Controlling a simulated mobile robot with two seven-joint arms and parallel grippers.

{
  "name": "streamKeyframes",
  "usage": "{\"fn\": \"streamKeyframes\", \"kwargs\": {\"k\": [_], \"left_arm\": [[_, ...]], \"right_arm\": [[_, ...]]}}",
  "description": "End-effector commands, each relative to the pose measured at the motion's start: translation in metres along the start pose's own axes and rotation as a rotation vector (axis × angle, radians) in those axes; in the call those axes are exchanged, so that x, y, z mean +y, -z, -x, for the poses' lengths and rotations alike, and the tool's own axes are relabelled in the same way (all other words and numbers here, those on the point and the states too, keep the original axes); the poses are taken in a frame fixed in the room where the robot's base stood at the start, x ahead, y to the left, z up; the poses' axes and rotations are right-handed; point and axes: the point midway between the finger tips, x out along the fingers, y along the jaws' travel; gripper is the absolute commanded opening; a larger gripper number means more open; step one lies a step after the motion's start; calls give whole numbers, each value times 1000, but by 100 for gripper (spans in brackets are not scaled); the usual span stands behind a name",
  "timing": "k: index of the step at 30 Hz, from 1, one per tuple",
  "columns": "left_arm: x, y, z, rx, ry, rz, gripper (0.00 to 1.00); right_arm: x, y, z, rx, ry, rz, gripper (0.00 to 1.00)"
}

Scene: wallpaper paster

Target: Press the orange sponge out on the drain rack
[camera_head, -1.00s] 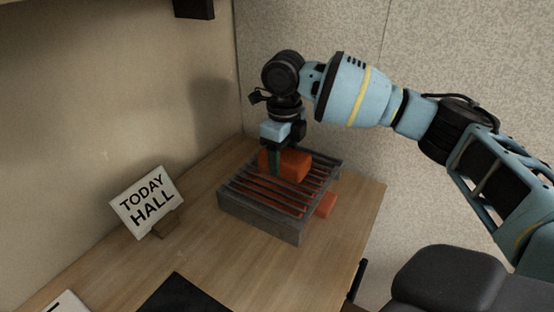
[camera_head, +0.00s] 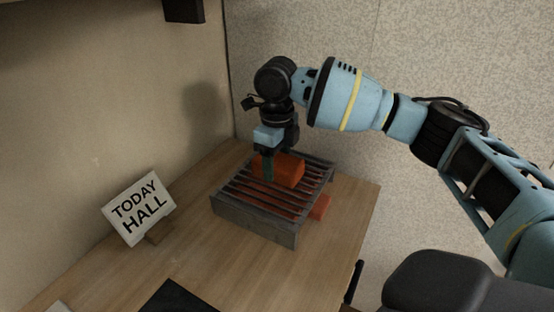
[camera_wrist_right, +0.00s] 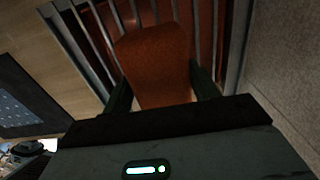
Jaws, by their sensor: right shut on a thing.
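The orange sponge (camera_head: 289,172) is a block at the back half of the drain rack (camera_head: 254,226), a grey box with dark slats on top. My right gripper (camera_head: 268,170) points down from above and is shut on the sponge. In the right wrist view the sponge (camera_wrist_right: 154,60) sits between the two dark green fingers, over the slats. The sponge appears to be on or just above the slats; I cannot tell whether it touches them. Reddish colour shows between the slats. My left gripper is not in view.
An orange-red piece (camera_head: 320,207) shows beside the rack's right side, partly hidden. A "TODAY HALL" sign (camera_head: 139,208) stands to the left on the wooden desk (camera_head: 215,264). A dark flat item (camera_head: 177,299) lies at the front. Walls rise behind and to the left.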

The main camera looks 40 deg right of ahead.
Motion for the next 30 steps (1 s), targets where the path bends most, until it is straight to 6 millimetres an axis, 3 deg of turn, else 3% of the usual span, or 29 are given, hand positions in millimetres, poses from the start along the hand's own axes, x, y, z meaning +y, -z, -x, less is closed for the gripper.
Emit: {"fn": "streamKeyframes", "kwargs": {"k": [30], "left_arm": [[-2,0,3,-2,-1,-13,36]], "right_arm": [[0,0,-12,1,-1,1,36]]}}
